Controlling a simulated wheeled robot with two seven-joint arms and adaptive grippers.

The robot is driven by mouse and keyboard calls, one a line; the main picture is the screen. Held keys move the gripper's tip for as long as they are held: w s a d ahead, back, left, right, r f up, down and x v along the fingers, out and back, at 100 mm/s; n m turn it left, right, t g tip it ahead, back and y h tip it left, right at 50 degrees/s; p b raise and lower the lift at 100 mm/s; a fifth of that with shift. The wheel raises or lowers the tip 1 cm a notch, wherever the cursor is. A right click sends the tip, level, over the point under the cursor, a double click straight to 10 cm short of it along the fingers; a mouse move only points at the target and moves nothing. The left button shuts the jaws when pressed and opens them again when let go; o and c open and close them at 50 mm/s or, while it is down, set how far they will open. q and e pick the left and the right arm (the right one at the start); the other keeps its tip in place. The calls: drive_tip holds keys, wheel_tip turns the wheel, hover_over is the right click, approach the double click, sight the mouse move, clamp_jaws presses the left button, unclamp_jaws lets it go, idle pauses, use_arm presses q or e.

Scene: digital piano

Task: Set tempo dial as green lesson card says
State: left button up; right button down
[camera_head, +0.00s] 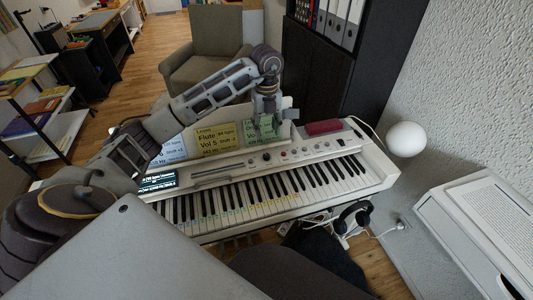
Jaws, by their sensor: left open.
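The white digital piano (376,179) stands across the middle of the view. The green lesson card (248,139) leans at the back of it, right of a yellow card (213,149). My left gripper (266,131) points down in front of the green card and hides much of its text, so I cannot read its tempo. The gripper is open and empty, above the back of the panel. Several small knobs (266,157) sit on the panel below and right of it; I cannot tell which is the tempo dial. The lit display (157,182) is at the panel's left. My right gripper is out of view.
A pale blue card (173,150) leans left of the yellow one. A dark red box (323,127) lies on the piano's back right. A white ball lamp (405,138) is to the right. Headphones (354,216) hang at the front edge.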

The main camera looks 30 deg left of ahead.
sight(266, 155)
use_arm(q)
wheel_tip(266, 155, down, 11)
drive_tip(key=shift+r+b, duration=0.15)
drive_tip(key=shift+b, duration=0.25)
drive_tip(key=shift+f, duration=0.9)
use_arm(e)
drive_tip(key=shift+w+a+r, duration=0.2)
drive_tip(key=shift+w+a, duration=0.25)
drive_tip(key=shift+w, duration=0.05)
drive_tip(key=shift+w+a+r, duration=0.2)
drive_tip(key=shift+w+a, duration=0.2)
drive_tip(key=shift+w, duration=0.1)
use_arm(q)
clamp_jaws()
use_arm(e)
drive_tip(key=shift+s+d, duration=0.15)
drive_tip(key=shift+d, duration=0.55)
